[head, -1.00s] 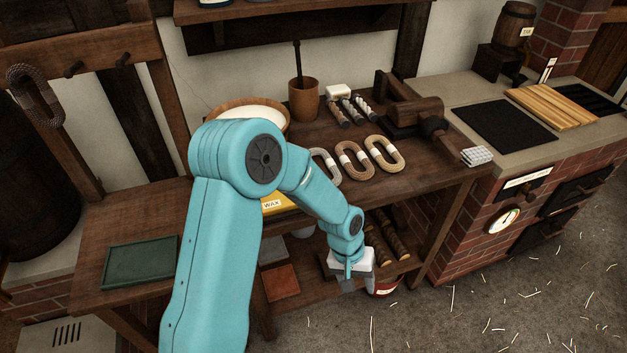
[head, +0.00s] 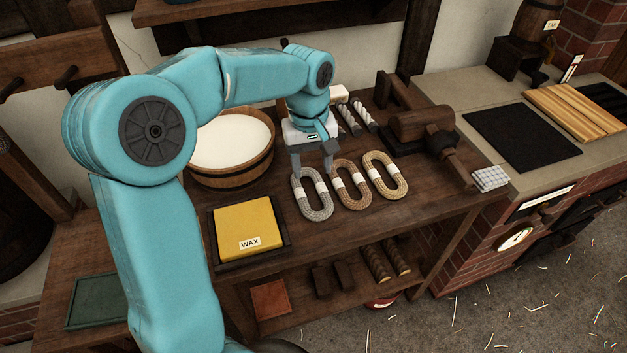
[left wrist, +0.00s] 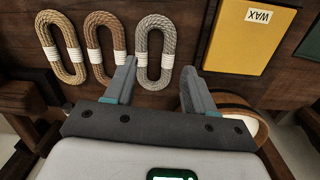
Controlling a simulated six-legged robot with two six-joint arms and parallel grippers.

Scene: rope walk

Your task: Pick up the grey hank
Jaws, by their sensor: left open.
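The grey hank (head: 312,195) lies on the wooden bench, the leftmost of three hanks in the head view, with a white band around each long side. It also shows in the left wrist view (left wrist: 155,40), upper middle. My left gripper (head: 312,172) is open and empty, just above and behind the far end of the grey hank. In the left wrist view the hank lies ahead of the left gripper (left wrist: 160,75), nearer the left finger than the right one. My right gripper is out of view.
A brown hank (head: 349,186) and a tan hank (head: 384,176) lie close to the right. A yellow wax block (head: 245,225) in a dark tray lies front left, and a wooden tub (head: 235,178) of white stuff stands left. A wooden clamp device (head: 420,128) stands right.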

